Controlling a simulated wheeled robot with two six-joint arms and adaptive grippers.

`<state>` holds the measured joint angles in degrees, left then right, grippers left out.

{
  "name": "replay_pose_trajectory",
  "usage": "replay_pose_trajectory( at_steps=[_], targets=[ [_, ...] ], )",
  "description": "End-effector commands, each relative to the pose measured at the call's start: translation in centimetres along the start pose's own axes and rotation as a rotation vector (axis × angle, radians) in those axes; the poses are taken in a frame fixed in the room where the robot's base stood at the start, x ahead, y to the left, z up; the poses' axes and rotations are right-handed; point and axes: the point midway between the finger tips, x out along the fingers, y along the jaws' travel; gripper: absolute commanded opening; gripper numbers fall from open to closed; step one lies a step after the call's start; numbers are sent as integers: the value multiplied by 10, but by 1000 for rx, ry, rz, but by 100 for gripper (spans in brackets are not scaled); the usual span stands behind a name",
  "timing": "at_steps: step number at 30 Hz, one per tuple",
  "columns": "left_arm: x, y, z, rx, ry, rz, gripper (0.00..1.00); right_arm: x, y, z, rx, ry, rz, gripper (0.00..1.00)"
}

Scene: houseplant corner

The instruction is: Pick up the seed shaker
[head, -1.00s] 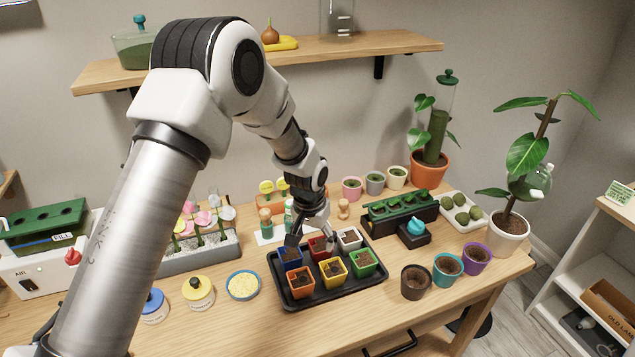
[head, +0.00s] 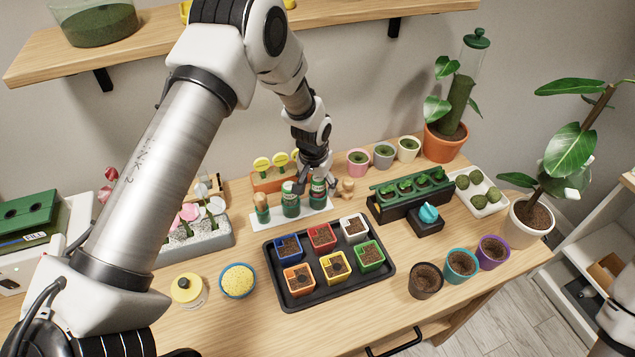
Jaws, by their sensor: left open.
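Several small bottle-like containers stand in a row on a white tray (head: 270,238) towards the back. Two are green with pale bands: a middle one (head: 290,203) and a right one (head: 318,195). A tan-topped one (head: 262,206) stands at the left. I cannot read any label, so which is the seed shaker is unclear. My left gripper (head: 314,180) is open and points down at the right green container. Its fingers partly cover that container's top; I cannot tell whether they touch it.
A black tray (head: 333,290) of soil-filled coloured pots lies in front. A small wooden item (head: 347,187) stands just right of the containers, and yellow round markers (head: 262,164) rise behind them. A green-topped planter (head: 411,195) is farther right. The front table has bare room.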

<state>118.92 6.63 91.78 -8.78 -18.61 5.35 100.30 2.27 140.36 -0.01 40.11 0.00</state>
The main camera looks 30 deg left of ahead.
Motion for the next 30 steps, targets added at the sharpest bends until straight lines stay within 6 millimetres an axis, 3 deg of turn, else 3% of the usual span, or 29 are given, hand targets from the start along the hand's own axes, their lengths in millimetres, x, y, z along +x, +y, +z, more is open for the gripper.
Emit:
replay_pose_trajectory(
  at_steps=[5, 10, 22, 30],
  targets=[
    [0, 0, 0, 0, 1, 0, 66, 1, 0, 0, 0, -1, 0, 40],
    [0, 0, 0, 0, 1, 0, 7, 1, 0, 0, 1, -1, 0, 40],
    [-7, 0, -2, 0, 2, 0, 6, 6, 0, 0, 0, -1, 0, 40],
    [-67, 0, -12, 0, 6, 1, 6, 26, 0, 0, 0, -1, 0, 40]
  ],
)
